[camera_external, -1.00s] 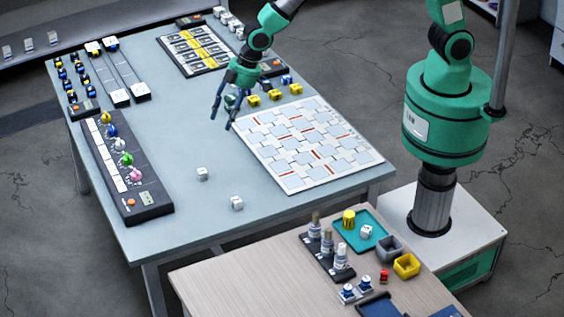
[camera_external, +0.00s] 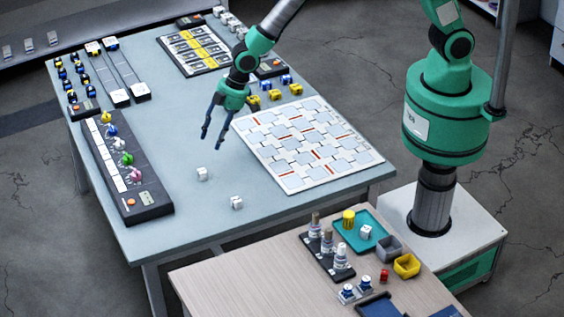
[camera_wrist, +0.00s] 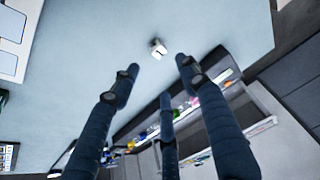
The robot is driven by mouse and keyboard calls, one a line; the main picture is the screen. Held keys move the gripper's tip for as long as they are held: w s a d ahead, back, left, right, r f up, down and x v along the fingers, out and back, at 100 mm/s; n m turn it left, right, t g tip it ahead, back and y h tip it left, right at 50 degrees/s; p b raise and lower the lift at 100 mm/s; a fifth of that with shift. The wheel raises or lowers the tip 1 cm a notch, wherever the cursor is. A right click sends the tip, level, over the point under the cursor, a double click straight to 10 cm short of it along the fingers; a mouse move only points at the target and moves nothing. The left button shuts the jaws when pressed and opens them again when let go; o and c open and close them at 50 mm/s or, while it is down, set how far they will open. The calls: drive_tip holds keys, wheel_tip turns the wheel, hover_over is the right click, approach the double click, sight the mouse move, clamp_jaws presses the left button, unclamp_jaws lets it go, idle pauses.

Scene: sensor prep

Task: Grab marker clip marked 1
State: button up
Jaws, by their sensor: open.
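Two small white block-like pieces stand apart on the blue-grey table: a farther one (camera_external: 202,173) and a nearer one (camera_external: 237,202). They carry small dark marks, but I cannot read a 1 on either, so I cannot tell which is the clip. My gripper (camera_external: 213,142) is open and empty, pointing down above the table, beyond the farther piece and left of the white patterned board. In the wrist view, one white piece (camera_wrist: 158,47) with a dark mark lies past the spread fingertips of my gripper (camera_wrist: 158,78), not touching them.
The patterned board (camera_external: 310,145) lies right of my gripper. A dark panel with coloured knobs (camera_external: 147,197) runs along the table's left side. Yellow and blue blocks (camera_external: 275,96) stand behind the board. The table's middle is mostly bare. A wooden side table (camera_external: 230,280) stands in front.

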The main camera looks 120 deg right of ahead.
hover_over(204, 170)
drive_tip(key=s, duration=0.2)
drive_tip(key=f, duration=0.7)
drive_tip(key=shift+s+a+b, duration=0.15)
drive_tip(key=shift+a+b, duration=0.15)
drive_tip(key=shift+b, duration=0.05)
drive_tip(key=shift+b+x, duration=0.4)
drive_tip(key=shift+x, duration=2.2)
drive_tip(key=shift+d, duration=0.1)
drive_tip(key=shift+r, duration=0.1)
drive_tip(key=c, duration=0.8)
